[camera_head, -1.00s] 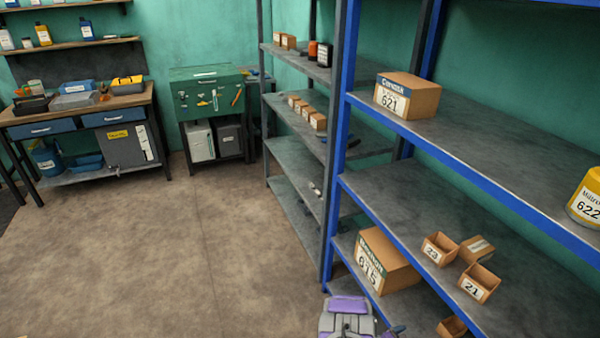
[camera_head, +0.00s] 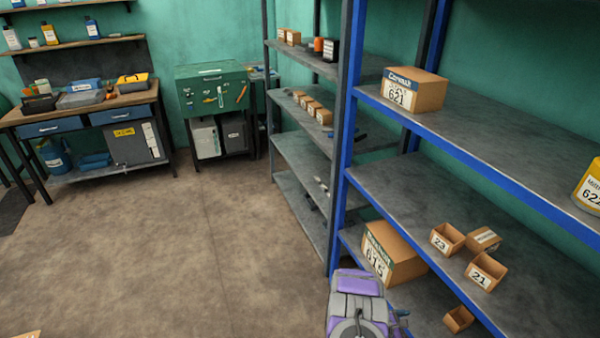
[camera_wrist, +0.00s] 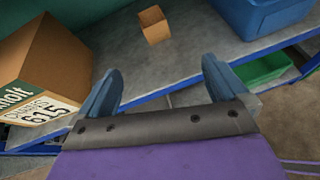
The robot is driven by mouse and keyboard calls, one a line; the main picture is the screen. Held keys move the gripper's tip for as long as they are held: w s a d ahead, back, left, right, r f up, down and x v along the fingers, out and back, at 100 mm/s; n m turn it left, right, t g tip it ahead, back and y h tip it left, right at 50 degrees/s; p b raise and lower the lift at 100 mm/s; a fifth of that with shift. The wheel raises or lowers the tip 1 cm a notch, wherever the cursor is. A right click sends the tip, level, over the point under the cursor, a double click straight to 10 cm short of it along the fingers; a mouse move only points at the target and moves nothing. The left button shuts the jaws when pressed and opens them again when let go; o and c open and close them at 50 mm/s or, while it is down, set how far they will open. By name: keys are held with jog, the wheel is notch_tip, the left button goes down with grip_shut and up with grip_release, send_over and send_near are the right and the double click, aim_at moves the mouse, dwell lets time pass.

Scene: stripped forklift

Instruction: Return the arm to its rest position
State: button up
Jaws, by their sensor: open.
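My arm (camera_head: 357,300) shows at the bottom of the head view, purple and grey, in front of the blue shelving. My gripper (camera_wrist: 160,85) is in the wrist view with its two blue fingers spread wide apart. Nothing is between the fingers. In the head view the fingers are mostly hidden by the arm; a bit of blue shows at its right side. The box marked 615 (camera_wrist: 45,65) is left of the fingers in the wrist view, and it also shows just behind the arm in the head view (camera_head: 398,252).
The blue shelving (camera_head: 440,128) stands close on the right, holding box 621 (camera_head: 414,91), a yellow container (camera_head: 588,188) and small open bins (camera_head: 486,272). A blue bin (camera_wrist: 262,12) and green bin (camera_wrist: 262,68) show in the wrist view.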

jog(key=s+a+r+m+g+y, duration=0.1)
jog(key=s+a+r+m+g, duration=0.2)
jog(key=r, duration=0.7)
jog(key=s+a+r+m+g+y, duration=0.1)
jog(key=s+a+r+m+y, duration=0.25)
jog(key=r, duration=0.65)
jog(key=s+a+r+m+g, duration=0.2)
jog(key=s+r+m, duration=0.3)
jog(key=r, duration=0.5)
jog(key=s+a+r+m+y, duration=0.2)
jog(key=s+a+r, duration=0.3)
jog(key=s, duration=0.3)
jog(key=s+a+r+m+y, duration=0.3)
jog(key=s+a+r, duration=0.1)
jog(key=s, duration=0.4)
jog(key=s+a+r+m+y, duration=0.3)
jog(key=s+a+r, duration=0.2)
jog(key=s, duration=0.3)
jog(key=shift+s+a+r+t, duration=0.2)
jog(key=shift+a+r+t, duration=0.15)
jog(key=shift+r+t, duration=0.05)
